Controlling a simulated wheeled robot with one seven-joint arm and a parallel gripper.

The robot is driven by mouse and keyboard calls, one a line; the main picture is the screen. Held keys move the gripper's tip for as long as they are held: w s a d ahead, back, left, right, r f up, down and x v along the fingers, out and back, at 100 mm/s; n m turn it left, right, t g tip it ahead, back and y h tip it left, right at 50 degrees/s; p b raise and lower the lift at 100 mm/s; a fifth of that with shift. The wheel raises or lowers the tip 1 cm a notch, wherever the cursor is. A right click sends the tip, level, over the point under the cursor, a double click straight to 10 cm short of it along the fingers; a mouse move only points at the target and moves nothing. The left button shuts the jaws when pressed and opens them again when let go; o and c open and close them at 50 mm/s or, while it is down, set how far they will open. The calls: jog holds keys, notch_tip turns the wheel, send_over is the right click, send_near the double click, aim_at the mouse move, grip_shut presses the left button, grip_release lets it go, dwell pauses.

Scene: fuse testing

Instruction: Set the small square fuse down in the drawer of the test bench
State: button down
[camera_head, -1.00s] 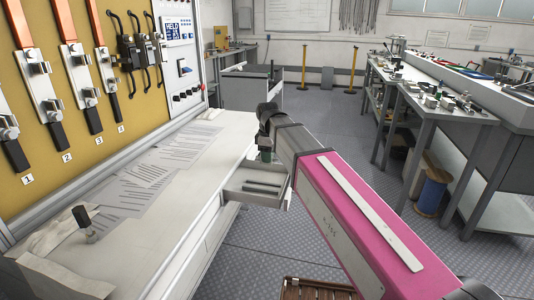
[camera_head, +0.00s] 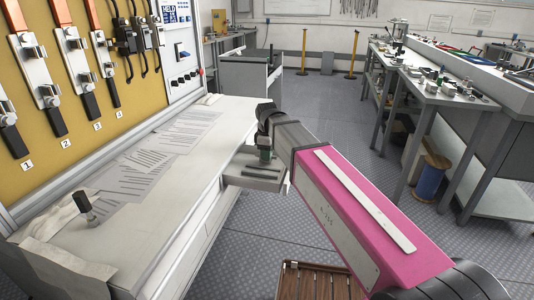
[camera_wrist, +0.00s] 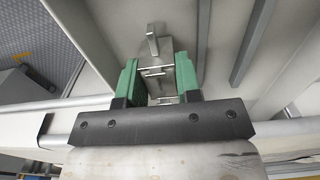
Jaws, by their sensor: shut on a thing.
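My gripper (camera_wrist: 158,80) has green finger pads that are shut on the small square fuse (camera_wrist: 158,62). The fuse looks like a grey metal piece with a thin tab on its far side. In the head view my gripper (camera_head: 265,155) points down over the open drawer (camera_head: 254,182) of the test bench. The drawer is pale grey and sticks out from the bench front; dark strips show inside it. In the wrist view the grey drawer floor (camera_wrist: 215,45) lies behind the fuse. The gap between fuse and floor is hard to judge. In the head view the arm hides the fuse.
The bench top (camera_head: 150,220) holds papers and a small dark-handled tool (camera_head: 87,208). A yellow panel (camera_head: 75,110) with switches stands behind it. Cluttered tables (camera_head: 440,95) stand to the right, with a blue spool (camera_head: 430,178). A slatted wooden thing (camera_head: 318,282) is at the bottom.

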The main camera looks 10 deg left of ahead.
jog(key=shift+f, duration=0.55)
jog(key=c, duration=0.7)
grip_release()
jog(key=shift+c, duration=0.2)
jog(key=shift+r, duration=0.1)
